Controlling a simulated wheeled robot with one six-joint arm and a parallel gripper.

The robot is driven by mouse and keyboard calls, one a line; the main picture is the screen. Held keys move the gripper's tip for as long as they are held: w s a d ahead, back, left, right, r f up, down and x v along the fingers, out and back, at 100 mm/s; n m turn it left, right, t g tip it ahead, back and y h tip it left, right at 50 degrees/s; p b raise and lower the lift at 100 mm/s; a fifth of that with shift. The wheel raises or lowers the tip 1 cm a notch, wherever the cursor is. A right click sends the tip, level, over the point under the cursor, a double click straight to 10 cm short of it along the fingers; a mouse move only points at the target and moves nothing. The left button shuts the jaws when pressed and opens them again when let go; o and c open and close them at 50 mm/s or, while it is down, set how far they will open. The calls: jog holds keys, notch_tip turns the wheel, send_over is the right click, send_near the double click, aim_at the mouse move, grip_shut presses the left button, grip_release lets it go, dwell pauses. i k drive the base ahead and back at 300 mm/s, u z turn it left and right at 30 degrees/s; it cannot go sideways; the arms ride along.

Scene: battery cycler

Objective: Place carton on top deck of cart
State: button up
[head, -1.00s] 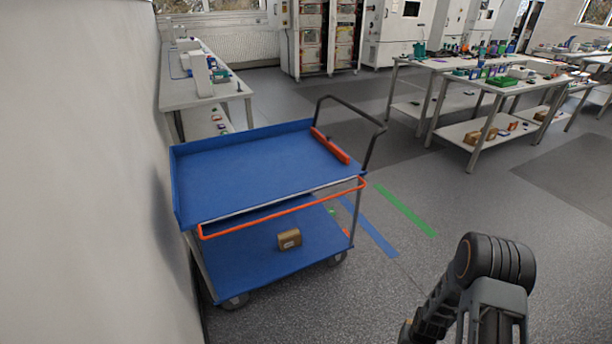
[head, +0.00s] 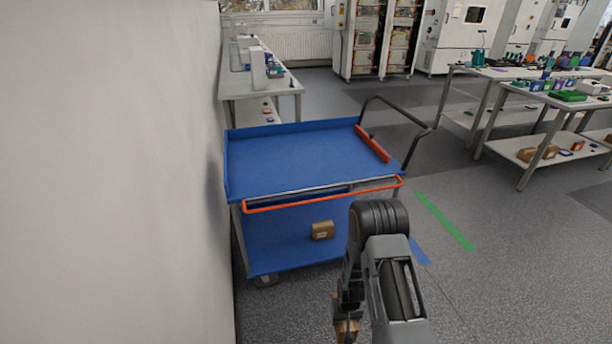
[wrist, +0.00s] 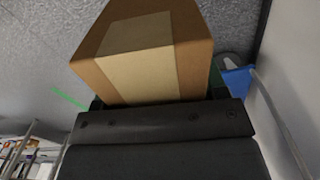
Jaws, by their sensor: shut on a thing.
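The blue cart (head: 290,195) stands ahead of me, with its top deck (head: 290,160) bare apart from a red-orange bar at its right end. My gripper (head: 347,322) is low in front of the cart, at the bottom of the head view. It is shut on a brown carton (wrist: 145,55) with a paler tape band, which fills the upper middle of the wrist view. Only a small part of the held carton shows in the head view. The fingertips are mostly hidden behind the carton and gripper body in the wrist view.
A second small brown carton (head: 323,230) sits on the cart's lower deck. A white wall (head: 110,170) runs along the left, close to the cart. Worktables (head: 540,90) stand at the right. Open floor (head: 530,270) lies to the right of my arm.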

aim_at(311, 159)
jog(key=u, duration=0.05)
jog(key=i, duration=0.95)
jog(key=u, duration=0.1)
